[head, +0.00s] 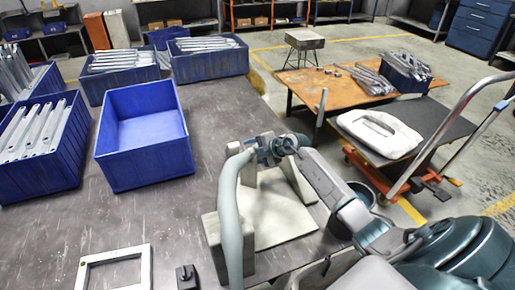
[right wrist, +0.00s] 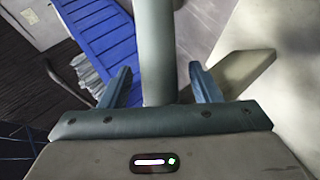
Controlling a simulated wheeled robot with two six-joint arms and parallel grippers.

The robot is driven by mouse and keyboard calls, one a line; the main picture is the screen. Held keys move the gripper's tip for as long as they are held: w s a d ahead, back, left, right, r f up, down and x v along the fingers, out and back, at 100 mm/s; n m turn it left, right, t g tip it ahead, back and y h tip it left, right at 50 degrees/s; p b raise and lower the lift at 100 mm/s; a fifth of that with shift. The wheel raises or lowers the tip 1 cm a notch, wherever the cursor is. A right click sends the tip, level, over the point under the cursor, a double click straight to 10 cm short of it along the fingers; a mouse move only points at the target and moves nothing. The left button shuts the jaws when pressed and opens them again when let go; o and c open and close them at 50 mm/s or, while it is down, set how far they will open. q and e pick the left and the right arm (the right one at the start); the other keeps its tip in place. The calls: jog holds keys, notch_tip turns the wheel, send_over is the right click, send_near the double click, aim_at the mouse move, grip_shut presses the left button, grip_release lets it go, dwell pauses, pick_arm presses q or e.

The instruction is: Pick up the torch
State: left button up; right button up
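My right gripper (right wrist: 160,68) shows in the right wrist view with its two dark blue fingers wide apart. A smooth grey-green tube (right wrist: 157,35) runs from the top edge down between them, with a gap on each side. Its lower end is hidden behind the palm bar. In the head view my right arm reaches in from the right, and a pale curved tube (head: 229,215) hangs in front of the plate fixture (head: 280,222) to the bottom edge. I cannot tell whether this tube is the torch or part of my arm. No other torch is clearly recognisable. My left gripper is out of view.
An empty blue bin (head: 122,165) stands on the dark table, beside blue bins of brackets (head: 55,180). A pale square frame (head: 140,265) and a small dark object (head: 187,277) lie in front. Bare tabletop lies between the bin and the fixture.

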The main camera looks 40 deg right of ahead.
jog(key=c, duration=1)
